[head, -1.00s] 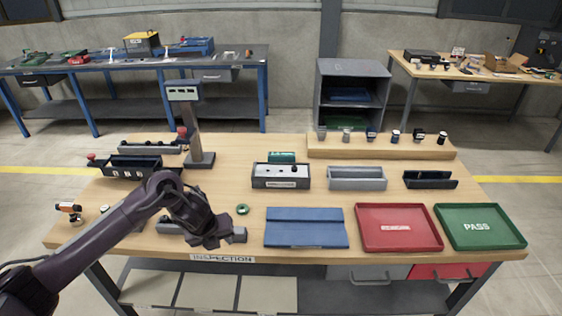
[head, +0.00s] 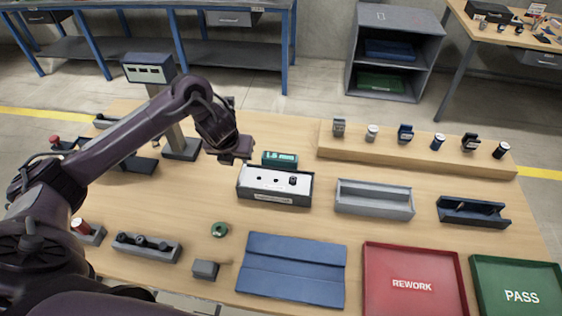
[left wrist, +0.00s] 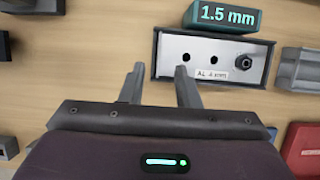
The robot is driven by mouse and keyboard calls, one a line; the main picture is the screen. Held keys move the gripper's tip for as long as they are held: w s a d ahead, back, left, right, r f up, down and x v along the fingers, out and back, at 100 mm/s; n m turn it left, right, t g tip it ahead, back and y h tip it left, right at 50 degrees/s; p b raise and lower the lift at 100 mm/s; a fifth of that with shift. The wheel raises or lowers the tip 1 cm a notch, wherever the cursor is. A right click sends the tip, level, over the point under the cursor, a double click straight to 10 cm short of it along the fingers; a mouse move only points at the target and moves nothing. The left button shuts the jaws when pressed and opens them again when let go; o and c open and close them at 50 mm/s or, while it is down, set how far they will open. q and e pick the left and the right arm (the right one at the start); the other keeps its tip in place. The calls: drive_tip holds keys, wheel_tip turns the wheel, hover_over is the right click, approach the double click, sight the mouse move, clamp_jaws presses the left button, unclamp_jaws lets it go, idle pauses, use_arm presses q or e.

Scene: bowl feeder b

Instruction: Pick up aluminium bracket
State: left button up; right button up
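A grey metal U-shaped channel (head: 374,198), which looks like the aluminium bracket, lies on the table right of the middle. Part of a grey piece, probably the same channel, shows at the right edge of the left wrist view (left wrist: 304,70). My left gripper (head: 240,155) hangs above the table beside the white-topped box (head: 276,182), left of the channel. In the left wrist view its two fingers (left wrist: 160,88) are apart with nothing between them. The box's label there reads "AL" and a size partly unclear. My right gripper is not in view.
A teal display (head: 279,160) reading 1.5 mm stands behind the box. A dark channel (head: 473,212) lies at right. A blue mat (head: 291,269), red REWORK tray (head: 415,281) and green PASS tray (head: 518,291) line the front. A wooden riser (head: 415,152) holds several small items.

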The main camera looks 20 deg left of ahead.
use_arm(q)
drive_tip(key=shift+s+x, duration=0.2)
drive_tip(key=shift+x, duration=0.85)
drive_tip(key=shift+f, duration=0.35)
drive_tip(key=p+x, duration=0.1)
drive_tip(key=x, duration=0.2)
drive_tip(key=shift+f, duration=0.45)
drive_tip(key=shift+w+a+f, duration=0.1)
drive_tip(key=shift+w+f, duration=0.15)
drive_tip(key=shift+f, duration=0.25)
clamp_jaws()
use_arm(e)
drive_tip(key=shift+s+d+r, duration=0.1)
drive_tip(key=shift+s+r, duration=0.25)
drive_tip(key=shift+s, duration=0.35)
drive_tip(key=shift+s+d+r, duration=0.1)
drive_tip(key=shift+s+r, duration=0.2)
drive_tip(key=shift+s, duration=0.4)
